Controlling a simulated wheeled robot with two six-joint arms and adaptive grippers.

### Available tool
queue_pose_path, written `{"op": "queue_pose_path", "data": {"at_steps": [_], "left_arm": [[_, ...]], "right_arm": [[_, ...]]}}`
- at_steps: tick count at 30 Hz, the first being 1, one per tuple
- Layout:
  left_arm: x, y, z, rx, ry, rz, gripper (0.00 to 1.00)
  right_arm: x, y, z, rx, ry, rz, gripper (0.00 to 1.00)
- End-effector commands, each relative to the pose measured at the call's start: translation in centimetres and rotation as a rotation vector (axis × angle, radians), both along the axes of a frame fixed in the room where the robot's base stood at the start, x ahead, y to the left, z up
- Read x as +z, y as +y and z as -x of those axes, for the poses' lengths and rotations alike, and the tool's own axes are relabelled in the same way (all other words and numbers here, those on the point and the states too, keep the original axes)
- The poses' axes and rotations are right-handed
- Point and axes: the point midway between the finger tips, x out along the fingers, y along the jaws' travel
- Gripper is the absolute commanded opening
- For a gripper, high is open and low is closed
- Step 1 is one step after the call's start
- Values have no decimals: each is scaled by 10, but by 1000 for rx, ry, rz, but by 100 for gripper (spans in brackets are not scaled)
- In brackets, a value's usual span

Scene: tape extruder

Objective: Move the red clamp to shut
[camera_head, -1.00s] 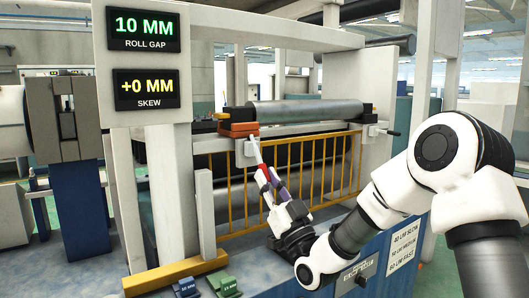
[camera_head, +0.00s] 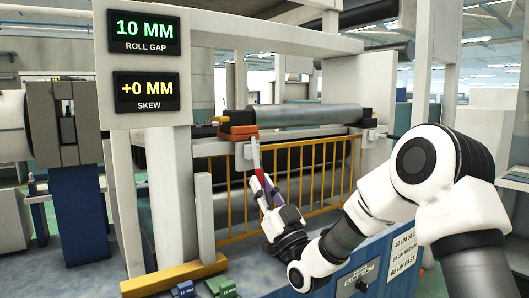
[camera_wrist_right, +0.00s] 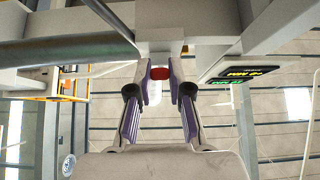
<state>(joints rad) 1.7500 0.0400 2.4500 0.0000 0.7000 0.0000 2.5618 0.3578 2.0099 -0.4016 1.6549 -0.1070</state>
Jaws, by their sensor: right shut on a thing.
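The red clamp shows as a pale lever (camera_head: 256,156) hanging from a bracket below the orange-red block at the roller's left end. It hangs almost upright, with a red grip at its lower end. My right gripper (camera_head: 262,184) is shut on this grip from below and mostly covers it. In the right wrist view the red grip (camera_wrist_right: 159,73) sits between the two fingertips of my right gripper (camera_wrist_right: 159,84). My left gripper is not in view.
The metal roller (camera_head: 305,115) lies behind the lever, with the orange-red block (camera_head: 238,132) at its left end. A yellow railing (camera_head: 300,180) stands close behind my gripper. A panel (camera_head: 145,60) reads 10 MM roll gap and +0 MM skew. Green (camera_head: 222,287) and blue blocks sit lower left.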

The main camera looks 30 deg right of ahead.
Motion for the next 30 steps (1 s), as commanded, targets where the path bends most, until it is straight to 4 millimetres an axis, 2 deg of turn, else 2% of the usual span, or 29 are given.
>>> {"op": "queue_pose_path", "data": {"at_steps": [1,2,3,4,14,30], "left_arm": [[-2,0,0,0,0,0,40],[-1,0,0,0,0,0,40],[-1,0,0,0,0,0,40],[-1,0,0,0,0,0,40],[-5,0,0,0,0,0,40],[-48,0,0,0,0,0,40]], "right_arm": [[-3,0,-3,-1,3,1,0],[-2,0,-2,-1,2,0,29],[-1,0,-2,-1,2,0,44],[-1,0,-2,-1,2,0,48],[-4,0,0,-1,0,-1,48],[-44,-4,49,0,-1,-1,48]]}}
